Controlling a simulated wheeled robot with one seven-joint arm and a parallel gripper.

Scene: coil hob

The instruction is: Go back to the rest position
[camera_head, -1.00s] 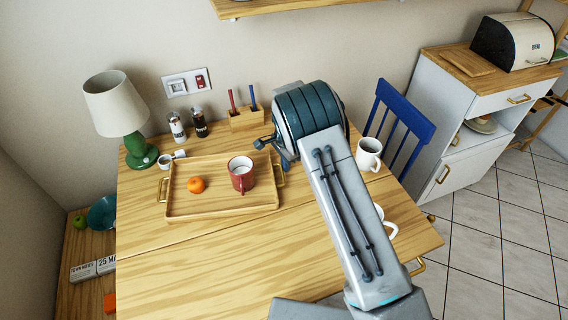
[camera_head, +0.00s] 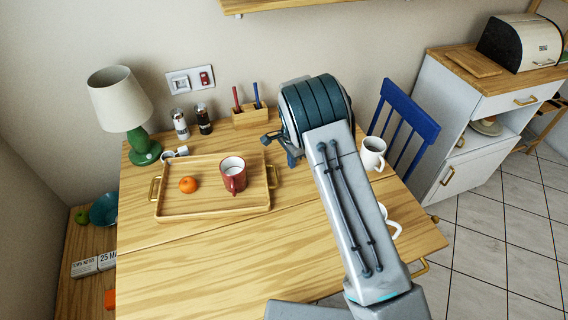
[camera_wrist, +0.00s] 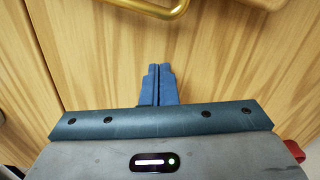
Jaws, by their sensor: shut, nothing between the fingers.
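My gripper (camera_wrist: 158,70) shows in the wrist view with its two blue fingers together and nothing between them. A wooden surface and a brass handle (camera_wrist: 150,8) lie beyond the fingertips. In the head view my arm rises from the lower right, over the right part of the wooden table (camera_head: 200,270).
The tray holds a red mug (camera_head: 233,175) and an orange (camera_head: 188,184). A green lamp (camera_head: 122,105), two shakers (camera_head: 192,121), a pen holder (camera_head: 250,117) and a white mug (camera_head: 372,153) stand around it. A blue chair (camera_head: 405,115) is behind. The front left tabletop is clear.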

